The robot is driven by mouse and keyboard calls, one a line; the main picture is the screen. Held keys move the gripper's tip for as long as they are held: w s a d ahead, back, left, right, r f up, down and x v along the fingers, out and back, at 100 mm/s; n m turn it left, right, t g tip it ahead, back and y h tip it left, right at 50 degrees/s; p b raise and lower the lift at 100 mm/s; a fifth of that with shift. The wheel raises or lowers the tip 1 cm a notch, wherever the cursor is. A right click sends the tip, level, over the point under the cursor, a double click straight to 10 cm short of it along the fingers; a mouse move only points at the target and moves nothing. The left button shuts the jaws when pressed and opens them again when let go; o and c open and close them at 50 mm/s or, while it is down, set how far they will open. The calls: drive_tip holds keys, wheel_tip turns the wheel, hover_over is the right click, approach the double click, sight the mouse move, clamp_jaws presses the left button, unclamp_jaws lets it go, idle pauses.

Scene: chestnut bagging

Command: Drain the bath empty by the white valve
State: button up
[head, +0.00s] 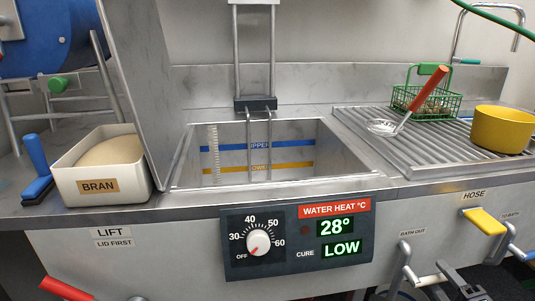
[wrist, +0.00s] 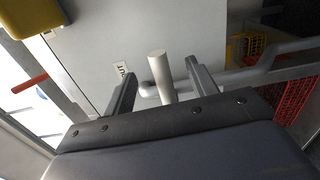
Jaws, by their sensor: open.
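The white valve handle (head: 430,280) sits on a grey pipe under the "BATH OUT" label (head: 413,232), at the lower right of the head view. My gripper (head: 446,284) is at this handle, with open jaws. In the wrist view the pale round handle (wrist: 160,75) stands between my two spread fingers (wrist: 162,64), with a gap visible on either side. The steel bath (head: 185,160) is in the middle of the head view. Its back wall shows a blue "UPPER" band and a yellow lower band. Its floor is hidden, and I cannot tell the water level.
The display (head: 342,250) reads 28° and LOW. A yellow hose handle (head: 485,220) and a blue-handled valve (head: 515,251) are close beside my gripper. In the wrist view, a red crate (wrist: 292,97) and a yellow crate (wrist: 246,45) lie beyond a grey pipe.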

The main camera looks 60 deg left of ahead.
drive_tip(key=shift+d, duration=0.1)
idle(0.3)
drive_tip(key=b+v, duration=0.2)
drive_tip(key=v, duration=0.6)
drive_tip(key=shift+s+d, duration=0.2)
drive_tip(key=shift+d, duration=0.15)
drive_tip(key=p+x, duration=0.2)
drive_tip(key=x, duration=0.7)
drive_tip(key=shift+a+r, duration=0.1)
drive_tip(key=shift+a, duration=0.05)
drive_tip(key=shift+f+m, duration=0.85)
drive_tip(key=shift+m, duration=0.55)
